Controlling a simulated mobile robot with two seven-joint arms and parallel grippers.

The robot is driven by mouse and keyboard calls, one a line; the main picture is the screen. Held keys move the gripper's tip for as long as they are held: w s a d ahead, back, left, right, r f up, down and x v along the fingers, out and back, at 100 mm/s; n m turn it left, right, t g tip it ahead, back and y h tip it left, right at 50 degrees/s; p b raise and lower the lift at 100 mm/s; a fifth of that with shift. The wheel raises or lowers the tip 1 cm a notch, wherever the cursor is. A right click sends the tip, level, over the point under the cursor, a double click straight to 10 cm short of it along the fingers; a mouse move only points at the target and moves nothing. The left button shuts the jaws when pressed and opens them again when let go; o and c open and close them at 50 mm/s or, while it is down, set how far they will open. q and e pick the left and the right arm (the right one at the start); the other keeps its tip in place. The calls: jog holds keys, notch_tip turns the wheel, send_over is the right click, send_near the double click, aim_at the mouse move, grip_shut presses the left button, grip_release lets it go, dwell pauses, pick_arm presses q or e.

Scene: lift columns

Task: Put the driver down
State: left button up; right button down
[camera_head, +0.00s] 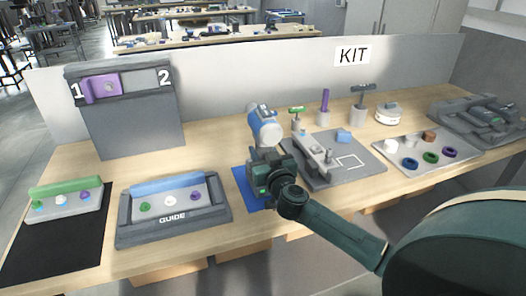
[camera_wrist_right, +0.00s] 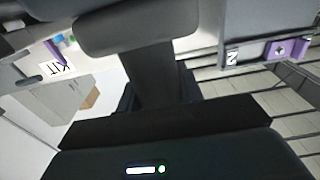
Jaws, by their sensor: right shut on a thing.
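The driver (camera_head: 264,126), a white and blue power tool, stands upright in the grasp of my right gripper (camera_head: 268,157) in the head view. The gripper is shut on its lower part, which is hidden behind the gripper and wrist. A blue mat (camera_head: 243,184) lies on the bench below and behind the gripper. I cannot tell whether the driver touches the mat. In the right wrist view, a dark grey shape (camera_wrist_right: 140,35) fills the top middle; I cannot tell which part it is. My left gripper is not in view.
The GUIDE tray (camera_head: 172,225) stands left of the mat. A grey fixture board (camera_head: 352,172) with a clamp and blue block is close on the right. Beyond it is a parts tray (camera_head: 412,168) with rings. A grey panel (camera_head: 128,125) stands at the back left.

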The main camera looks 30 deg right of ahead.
jog(key=c, duration=1.2)
grip_release()
jog(key=shift+f, duration=0.8)
jog(key=shift+c, duration=0.2)
jog(key=o, duration=0.3)
jog(key=shift+r, duration=0.25)
jog(key=shift+r, duration=0.3)
jog(key=v, duration=0.8)
jog(key=r+v, duration=0.1)
jog(key=v, duration=0.3)
jog(key=shift+a+p, duration=0.2)
jog(key=shift+p, duration=0.1)
